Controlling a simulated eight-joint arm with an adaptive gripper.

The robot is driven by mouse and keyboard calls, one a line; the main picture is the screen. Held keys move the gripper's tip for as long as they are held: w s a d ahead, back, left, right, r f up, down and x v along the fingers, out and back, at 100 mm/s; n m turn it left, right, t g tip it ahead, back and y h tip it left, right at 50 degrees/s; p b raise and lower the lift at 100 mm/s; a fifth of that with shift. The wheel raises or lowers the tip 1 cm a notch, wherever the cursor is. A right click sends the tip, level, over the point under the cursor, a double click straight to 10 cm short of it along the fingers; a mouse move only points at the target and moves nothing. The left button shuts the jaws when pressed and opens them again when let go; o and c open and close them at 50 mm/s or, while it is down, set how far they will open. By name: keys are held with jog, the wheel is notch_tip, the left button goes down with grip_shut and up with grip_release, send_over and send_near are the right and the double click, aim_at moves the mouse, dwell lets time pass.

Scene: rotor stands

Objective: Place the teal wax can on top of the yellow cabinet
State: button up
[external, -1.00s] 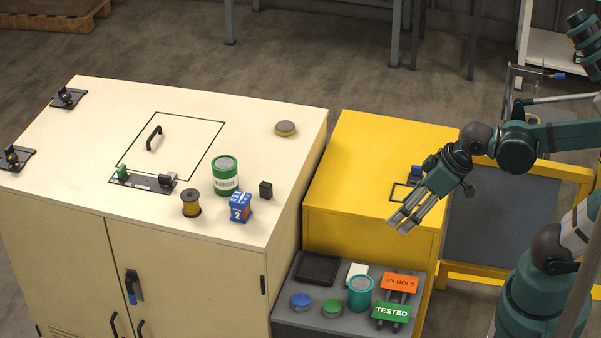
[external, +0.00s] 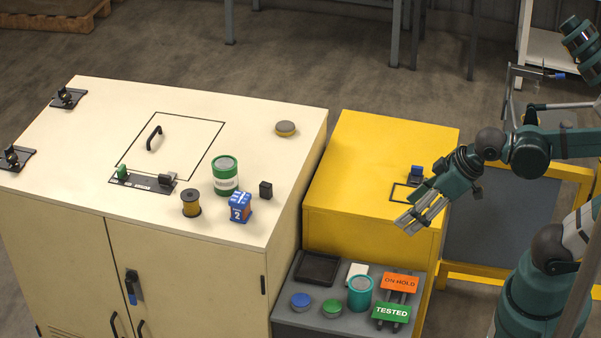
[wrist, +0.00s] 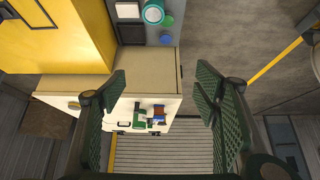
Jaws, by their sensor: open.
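The teal wax can (external: 360,294) stands upright on the low grey shelf in front of the yellow cabinet, beside the green sign. It also shows at the top of the wrist view (wrist: 153,13). The yellow cabinet (external: 345,160) stands right of the cream cabinet; its flat top bears a black square outline and a small blue-and-black item near its right side. My gripper (external: 405,226) is open and empty above the front right edge of the yellow cabinet, apart from the can. In the wrist view its two fingers (wrist: 160,85) are spread wide with nothing between them.
The grey shelf (external: 290,322) also holds a black tray (external: 318,268), a white block, blue and green lids, and orange and green signs (external: 391,312). The cream cabinet (external: 70,150) bears a green can (external: 226,177), a spool and a blue box. Most of the yellow top is clear.

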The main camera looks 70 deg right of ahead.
jog(key=m+g+b, duration=0.2)
jog(key=m+g, duration=0.5)
jog(key=m, duration=1.3)
send_over(361, 283)
notch_tip(361, 283, down, 26)
jog(key=shift+r, duration=0.2)
jog(key=shift+s+f, duration=0.1)
jog(key=shift+f, duration=0.45)
jog(key=shift+f, duration=1.3)
jog(key=shift+f, duration=0.15)
